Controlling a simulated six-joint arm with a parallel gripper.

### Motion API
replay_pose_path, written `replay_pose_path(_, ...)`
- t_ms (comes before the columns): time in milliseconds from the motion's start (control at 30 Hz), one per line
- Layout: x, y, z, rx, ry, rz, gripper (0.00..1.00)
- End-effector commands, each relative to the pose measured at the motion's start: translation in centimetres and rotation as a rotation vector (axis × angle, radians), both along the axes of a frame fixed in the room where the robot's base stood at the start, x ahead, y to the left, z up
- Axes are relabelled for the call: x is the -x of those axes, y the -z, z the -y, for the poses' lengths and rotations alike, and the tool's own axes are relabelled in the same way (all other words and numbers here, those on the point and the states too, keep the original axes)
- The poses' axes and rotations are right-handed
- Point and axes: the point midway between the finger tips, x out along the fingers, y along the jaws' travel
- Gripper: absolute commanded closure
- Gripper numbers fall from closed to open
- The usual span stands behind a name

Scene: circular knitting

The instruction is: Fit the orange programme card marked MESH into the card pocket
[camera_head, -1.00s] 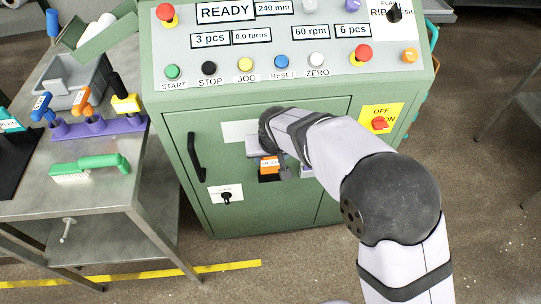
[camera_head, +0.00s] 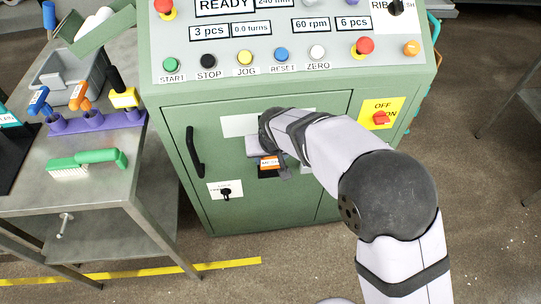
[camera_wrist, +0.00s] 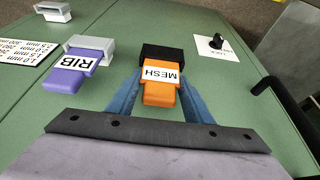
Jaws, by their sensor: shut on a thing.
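The orange card marked MESH (camera_wrist: 160,88) sits between the blue fingers of my gripper (camera_wrist: 160,97) in the wrist view, and the gripper is shut on it. Its far end meets the black card pocket (camera_wrist: 161,53) and looks lined up with it, partly inside. How deep it sits is hard to tell. In the head view, the card (camera_head: 270,161) shows as a small orange patch with a white label, just above the dark pocket (camera_head: 269,174) on the green cabinet front. My wrist hides much of the gripper there.
Left of the pocket in the wrist view, a purple RIB card (camera_wrist: 72,80) sits in a grey holder (camera_wrist: 92,47). A second grey holder (camera_wrist: 52,12) lies beyond. A black door handle (camera_head: 195,153) and a key switch (camera_head: 226,192) are on the cabinet.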

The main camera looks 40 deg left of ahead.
Motion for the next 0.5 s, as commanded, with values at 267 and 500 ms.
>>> replay_pose_path(267,0.03,0.17,0.04,0.001,0.000,-0.001,0.32)
replay_pose_path(500,0.09,-0.12,0.09,0.001,0.000,-0.001,0.32)
